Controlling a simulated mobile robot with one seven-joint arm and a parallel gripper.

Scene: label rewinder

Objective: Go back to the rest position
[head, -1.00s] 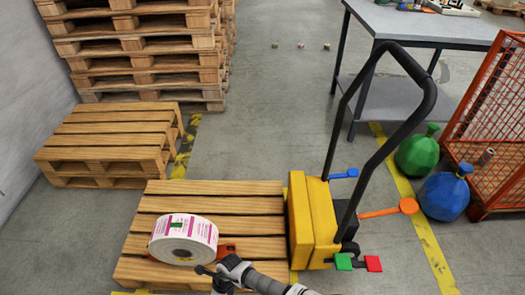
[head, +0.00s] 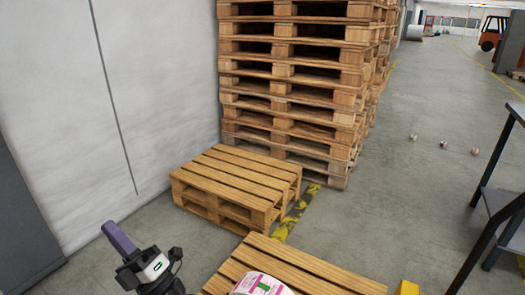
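The end part of my arm shows at the bottom left, dark with a white section and a purple-grey bar sticking up to the left. My gripper (head: 128,262) seems to be there, but its fingers cannot be made out, so I cannot tell if it is open or shut. It is left of the front pallet (head: 310,277) and apart from it. A white label roll (head: 262,284) with pink and green print lies on that pallet, cut off by the bottom edge.
A low pallet (head: 235,180) lies near the wall (head: 60,110). A tall pallet stack (head: 295,85) stands behind it. A dark table (head: 500,205) is at the right edge. Several small rolls lie on the floor (head: 430,190).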

